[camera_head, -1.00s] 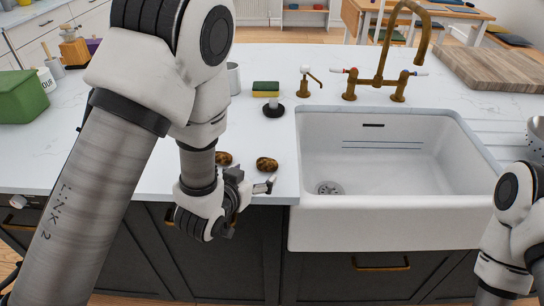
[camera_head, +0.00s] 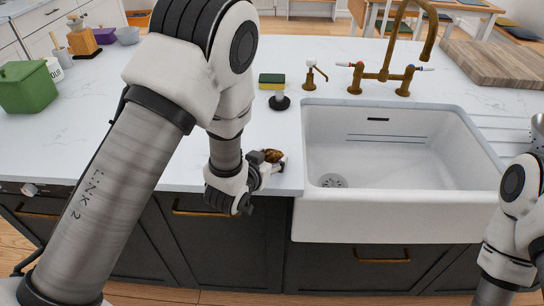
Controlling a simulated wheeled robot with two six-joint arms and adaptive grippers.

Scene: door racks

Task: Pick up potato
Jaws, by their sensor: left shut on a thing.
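A brown, mottled potato (camera_head: 272,155) shows at the counter's front, just left of the sink. My left gripper (camera_head: 273,166) is shut on this potato, and its fingers partly cover it. I cannot tell whether the potato still touches the counter. A second potato is not visible now; my left arm covers the area where it lay. Part of my right arm shows at the right edge, but its gripper is out of view.
The white sink (camera_head: 330,216) is right of my left gripper, with a brass faucet (camera_head: 382,78) behind it. A sponge (camera_head: 272,80) sits on a stand. A green box (camera_head: 27,88) stands at the left. A wooden board (camera_head: 495,62) lies at the back right.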

